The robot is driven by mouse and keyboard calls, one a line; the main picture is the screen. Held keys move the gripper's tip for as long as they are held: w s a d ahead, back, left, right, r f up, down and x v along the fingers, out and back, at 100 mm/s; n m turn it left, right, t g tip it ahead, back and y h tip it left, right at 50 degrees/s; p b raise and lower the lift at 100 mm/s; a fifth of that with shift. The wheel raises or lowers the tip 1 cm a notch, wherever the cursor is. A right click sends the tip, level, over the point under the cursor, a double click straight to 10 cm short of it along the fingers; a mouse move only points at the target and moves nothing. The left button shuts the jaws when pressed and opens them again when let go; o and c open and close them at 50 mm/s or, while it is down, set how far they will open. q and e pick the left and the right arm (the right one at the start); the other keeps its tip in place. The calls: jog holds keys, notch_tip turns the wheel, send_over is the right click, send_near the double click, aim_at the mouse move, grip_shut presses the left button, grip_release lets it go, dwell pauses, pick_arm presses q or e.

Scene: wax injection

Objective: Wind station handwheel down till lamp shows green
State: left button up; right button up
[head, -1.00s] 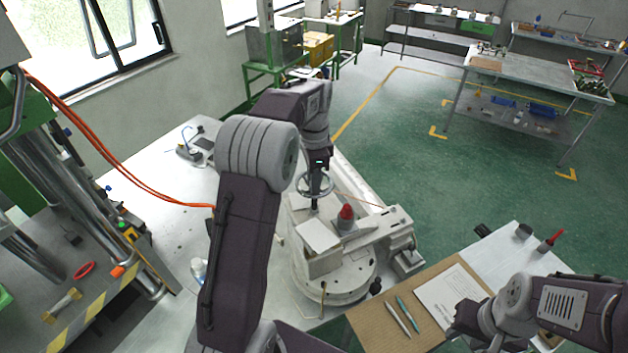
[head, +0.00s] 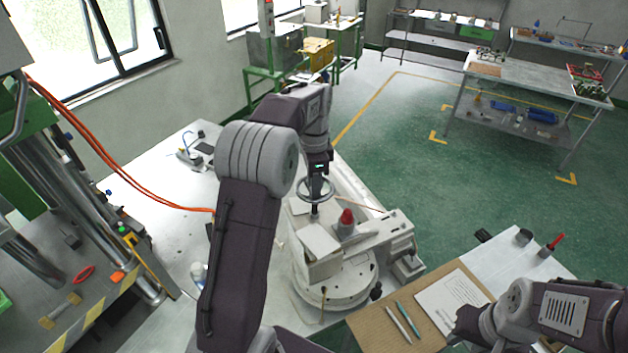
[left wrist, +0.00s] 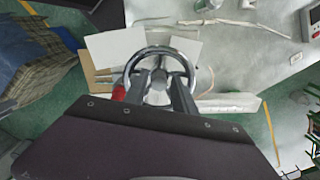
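The handwheel (head: 316,190) is a grey metal ring on a dark upright shaft at the back of the round white station (head: 335,290). My left gripper (head: 317,182) points down at the wheel from above. In the left wrist view, its two fingers (left wrist: 161,88) lie inside the handwheel rim (left wrist: 188,66), on either side of the hub, with a gap between them. Whether they press on anything is hidden. A red-domed piece (head: 346,216), perhaps the lamp, stands beside the wheel; no green shows on it. My right gripper (head: 460,325) is dark and low at the right, its fingers unclear.
A brown board (head: 365,323) with pens and a white paper sheet (head: 450,296) lies right of the station. Orange hoses (head: 130,180) run across the left to a press with metal columns. A bottle (head: 198,274) stands by my left arm. Green floor is open beyond.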

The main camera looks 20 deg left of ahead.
pick_arm(q)
jog(key=shift+w+r, duration=0.1)
jog(key=shift+r, duration=0.3)
notch_tip(320, 180, up, 8)
jog(key=shift+r+b, duration=0.15)
jog(key=shift+b, duration=0.25)
